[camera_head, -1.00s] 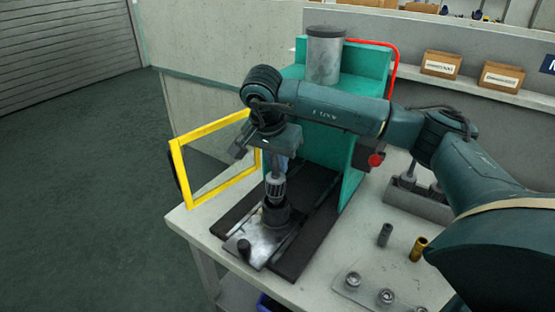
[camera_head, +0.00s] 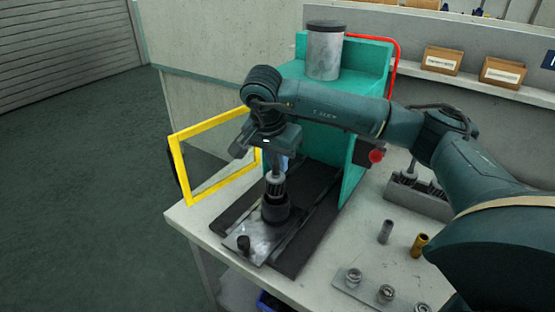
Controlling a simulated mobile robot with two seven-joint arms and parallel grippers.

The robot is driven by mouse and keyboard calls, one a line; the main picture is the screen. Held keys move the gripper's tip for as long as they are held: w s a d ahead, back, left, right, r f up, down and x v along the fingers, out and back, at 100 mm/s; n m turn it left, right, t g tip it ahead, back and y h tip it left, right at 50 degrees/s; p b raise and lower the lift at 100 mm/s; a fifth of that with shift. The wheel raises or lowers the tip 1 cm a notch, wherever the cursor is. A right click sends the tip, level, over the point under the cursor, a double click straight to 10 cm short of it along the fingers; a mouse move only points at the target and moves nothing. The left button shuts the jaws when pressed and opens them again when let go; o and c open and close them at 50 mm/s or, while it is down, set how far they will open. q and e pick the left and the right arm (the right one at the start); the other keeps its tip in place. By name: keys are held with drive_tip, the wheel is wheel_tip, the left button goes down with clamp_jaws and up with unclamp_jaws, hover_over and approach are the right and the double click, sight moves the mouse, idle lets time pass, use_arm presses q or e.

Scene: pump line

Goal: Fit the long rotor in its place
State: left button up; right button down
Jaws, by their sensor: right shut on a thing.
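My right gripper (camera_head: 275,172) points down under the wrist and is shut on the long rotor (camera_head: 276,187). The rotor is upright, with its lower end at or inside the top of a dark round housing (camera_head: 277,209). The housing stands on a metal plate (camera_head: 257,236) on dark rails, in front of the green press (camera_head: 349,170). How deep the rotor sits inside the housing is hidden by its rim. My left gripper is not in view.
A yellow frame (camera_head: 188,183) stands open at the left of the press. A rack (camera_head: 418,198) with upright parts is at the right. A grey sleeve (camera_head: 386,231), a brass sleeve (camera_head: 419,245) and a plate with rings (camera_head: 354,278) occupy the front right. A short dark post (camera_head: 243,243) rises from the metal plate.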

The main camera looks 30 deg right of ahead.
drive_tip(key=shift+f, duration=0.2)
drive_tip(key=shift+f+b, duration=0.9)
drive_tip(key=shift+f, duration=0.1)
drive_tip(key=c, duration=1.6)
unclamp_jaws()
drive_tip(key=shift+c, duration=0.2)
drive_tip(key=o, duration=0.5)
drive_tip(key=shift+r+p, duration=1.85)
drive_tip(key=shift+r, duration=0.7)
